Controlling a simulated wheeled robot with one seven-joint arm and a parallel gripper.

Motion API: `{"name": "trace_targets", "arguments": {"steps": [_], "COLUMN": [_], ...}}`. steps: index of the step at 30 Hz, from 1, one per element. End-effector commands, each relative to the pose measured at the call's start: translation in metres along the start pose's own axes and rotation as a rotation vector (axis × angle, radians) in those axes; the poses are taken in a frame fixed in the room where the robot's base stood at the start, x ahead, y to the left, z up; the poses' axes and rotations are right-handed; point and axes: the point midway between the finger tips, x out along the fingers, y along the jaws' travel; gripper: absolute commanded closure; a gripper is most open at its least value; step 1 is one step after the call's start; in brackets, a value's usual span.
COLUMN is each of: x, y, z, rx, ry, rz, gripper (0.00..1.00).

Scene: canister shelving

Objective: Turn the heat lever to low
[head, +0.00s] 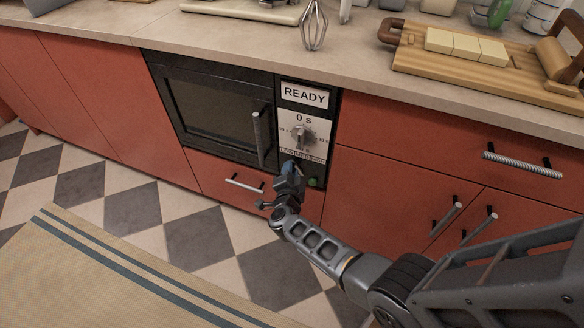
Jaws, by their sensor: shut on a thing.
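The black oven (205,105) is built into the red cabinets. Its control panel (285,124) carries a READY sign, a "0 s" label and a round dial (302,135). A thin strip with small marks (312,158) runs along the panel's lower edge, too small to read. My gripper (289,166) is at the lower left of the panel, just under this strip. It is shut on the heat lever, which is mostly hidden by the fingers, so its exact setting cannot be read.
The oven door's vertical handle (259,139) is left of my gripper, and a drawer handle (245,184) is below left. Cabinet handles (446,219) stick out at right. A whisk (314,27) and a wooden board (420,68) are on the counter.

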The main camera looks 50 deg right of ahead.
Motion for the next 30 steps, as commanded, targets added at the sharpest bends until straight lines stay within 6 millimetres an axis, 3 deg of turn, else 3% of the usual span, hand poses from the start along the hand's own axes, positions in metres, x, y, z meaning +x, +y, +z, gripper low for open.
{"name": "trace_targets", "arguments": {"steps": [14, 15, 21, 30], "x": [0.0, 0.0, 0.0002, -0.0014], "y": [0.0007, 0.0007, 0.0005, -0.0001], "z": [0.0019, 0.002, 0.0015, 0.0011], "rx": [-0.018, -0.017, -0.017, -0.016], "ry": [-0.003, -0.003, -0.002, -0.001], "rz": [0.007, 0.007, 0.007, 0.007], "gripper": [1.0, 0.72, 0.53, 0.5]}}
